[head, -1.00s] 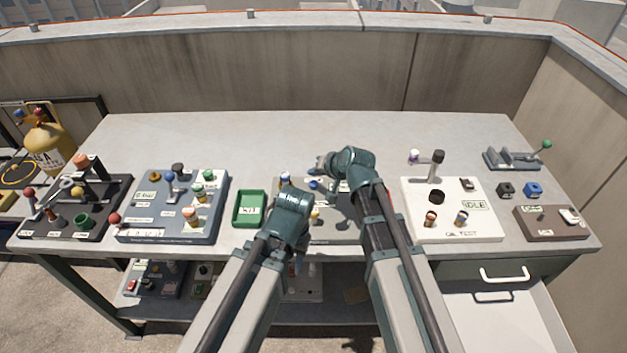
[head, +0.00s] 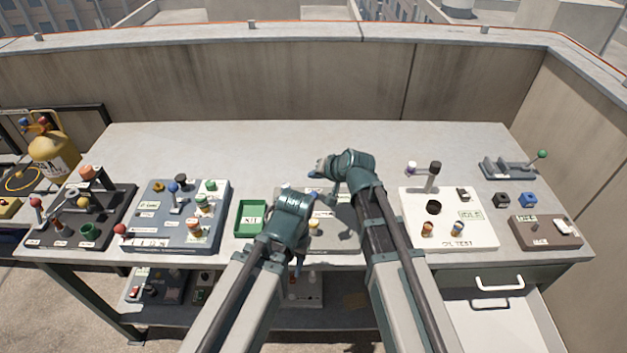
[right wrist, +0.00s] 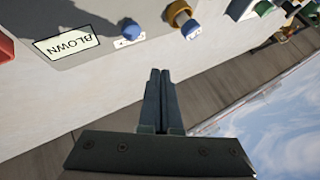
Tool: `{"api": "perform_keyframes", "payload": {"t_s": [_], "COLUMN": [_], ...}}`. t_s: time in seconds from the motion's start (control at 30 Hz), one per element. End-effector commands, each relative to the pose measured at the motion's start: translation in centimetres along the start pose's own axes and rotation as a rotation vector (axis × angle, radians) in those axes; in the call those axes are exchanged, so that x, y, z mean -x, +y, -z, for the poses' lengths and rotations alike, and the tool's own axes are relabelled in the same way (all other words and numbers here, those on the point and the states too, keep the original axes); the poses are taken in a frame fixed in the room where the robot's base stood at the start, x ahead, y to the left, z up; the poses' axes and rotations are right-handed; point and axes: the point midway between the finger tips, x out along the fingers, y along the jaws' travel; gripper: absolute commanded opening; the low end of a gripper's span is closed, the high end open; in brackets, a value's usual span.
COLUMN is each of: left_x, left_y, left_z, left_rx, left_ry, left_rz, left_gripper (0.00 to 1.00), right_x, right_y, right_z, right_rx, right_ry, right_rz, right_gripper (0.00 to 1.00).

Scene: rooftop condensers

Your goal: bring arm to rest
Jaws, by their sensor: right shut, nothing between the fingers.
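My right arm reaches over the middle of the bench, its teal wrist (head: 352,168) bent to the left. My right gripper (head: 317,169) is above the back of the middle grey panel (head: 345,243). In the right wrist view its two dark fingers (right wrist: 157,75) are together with nothing between them. A blue knob (right wrist: 131,29) and a "BLOWN" label (right wrist: 67,40) lie beyond the fingertips. My left arm's wrist (head: 290,204) hangs over the front left of the same panel. It mostly hides the left gripper's fingers.
A green tray (head: 251,218) and a blue-grey panel (head: 175,222) stand left of my arms. A white panel (head: 449,220) with an upright dark-topped post is close on the right. The rear bench top (head: 260,145) is clear, with a parapet wall (head: 220,85) behind.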

Motion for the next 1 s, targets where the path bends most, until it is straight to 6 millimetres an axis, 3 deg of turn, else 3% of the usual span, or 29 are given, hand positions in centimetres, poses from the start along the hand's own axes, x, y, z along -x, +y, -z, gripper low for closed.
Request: {"api": "perform_keyframes", "payload": {"t_s": [0.17,0.27,0.6,0.9,1.0], "left_x": [0.0,0.0,0.0,0.0,0.0], "left_y": [0.0,0.0,0.0,0.0,0.0], "left_z": [0.0,0.0,0.0,0.0,0.0], "left_rx": [0.000,0.000,0.000,0.000,0.000], "left_ry": [0.000,0.000,0.000,0.000,0.000], "left_rz": [0.000,0.000,0.000,0.000,0.000], "left_gripper": [0.45,0.45,0.45,0.45,0.45], "right_x": [0.1,0.8,7.9,13.9,13.5], "right_y": [0.1,1.4,11.8,17.3,15.9], "right_z": [-0.1,-1.2,-9.8,-14.8,-15.8], "right_rx": [0.001,0.020,0.145,0.169,0.217], "right_ry": [-0.002,-0.034,-0.336,-0.538,-0.573], "right_rz": [-0.002,-0.035,-0.329,-0.509,-0.511], "right_gripper": [0.00,0.00,0.00,0.00,0.00]}}
